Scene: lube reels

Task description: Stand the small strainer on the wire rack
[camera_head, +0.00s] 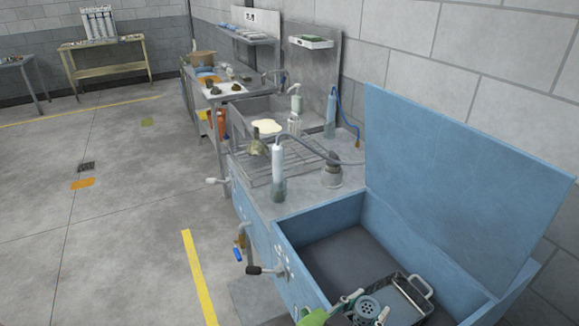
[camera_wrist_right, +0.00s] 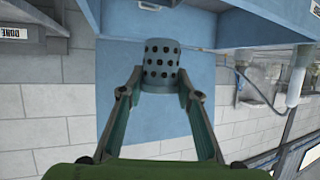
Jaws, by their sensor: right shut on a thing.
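The small strainer (camera_head: 369,306) is a grey-blue perforated cup, seen from above at the lower edge of the head view. The right wrist view shows its holed side (camera_wrist_right: 162,62). My right gripper (camera_head: 365,309) is shut on it, one finger on each side, above the open blue bin. The wire rack (camera_head: 272,176) appears as a grid of bars on the bench beyond the bin, left of centre on the worktop. My left gripper is not in view.
The blue bin (camera_head: 345,250) has its lid (camera_head: 460,190) raised. A metal pan (camera_head: 408,290) with handles is in it beside the strainer.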

